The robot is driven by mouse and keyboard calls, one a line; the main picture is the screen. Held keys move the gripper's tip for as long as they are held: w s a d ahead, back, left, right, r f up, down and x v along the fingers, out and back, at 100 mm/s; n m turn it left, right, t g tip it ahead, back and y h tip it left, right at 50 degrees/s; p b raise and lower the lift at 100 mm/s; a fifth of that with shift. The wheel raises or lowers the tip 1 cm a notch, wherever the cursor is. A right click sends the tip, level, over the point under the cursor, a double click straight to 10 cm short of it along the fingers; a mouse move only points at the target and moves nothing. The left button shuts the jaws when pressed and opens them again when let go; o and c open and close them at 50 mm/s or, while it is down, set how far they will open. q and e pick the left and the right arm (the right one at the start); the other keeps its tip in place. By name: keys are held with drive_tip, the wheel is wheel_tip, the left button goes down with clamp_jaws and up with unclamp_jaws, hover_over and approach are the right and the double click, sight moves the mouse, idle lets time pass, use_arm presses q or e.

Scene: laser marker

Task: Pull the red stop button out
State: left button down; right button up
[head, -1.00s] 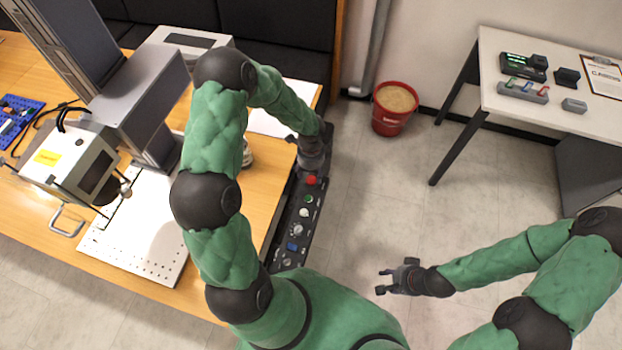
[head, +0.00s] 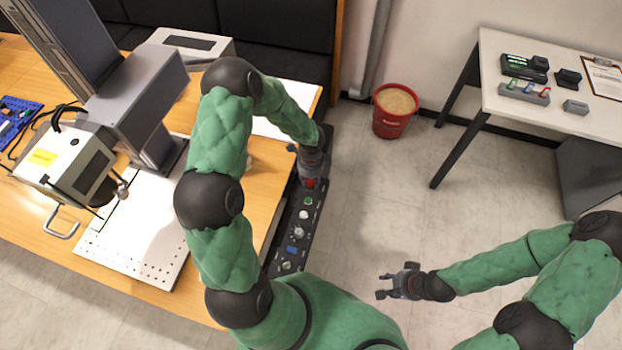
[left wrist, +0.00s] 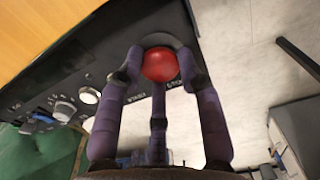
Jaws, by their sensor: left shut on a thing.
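The red stop button (left wrist: 159,65) is a round domed knob on the black control panel (left wrist: 65,72), seen large in the left wrist view. In the head view its red (head: 309,182) shows just under my left gripper (head: 309,178). My left gripper (left wrist: 158,72) has its fingers around the button, with one finger on each side and a third below it, and is shut on it. The button's base is partly hidden. My right gripper (head: 385,283) is open and empty over the floor, away from the panel.
The panel also carries a green button (head: 308,201), pale knobs and a blue switch (head: 292,249). It runs along the wooden table's edge (head: 262,240). A laser marker (head: 70,160) stands left. A red sand bucket (head: 391,122) stands on open floor; a side table (head: 500,100) is right.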

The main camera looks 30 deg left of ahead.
use_arm(q)
drive_tip(key=shift+r+p, duration=0.6)
drive_tip(key=shift+w, duration=0.1)
drive_tip(key=c, duration=0.8)
unclamp_jaws()
wheel_tip(320, 180, up, 12)
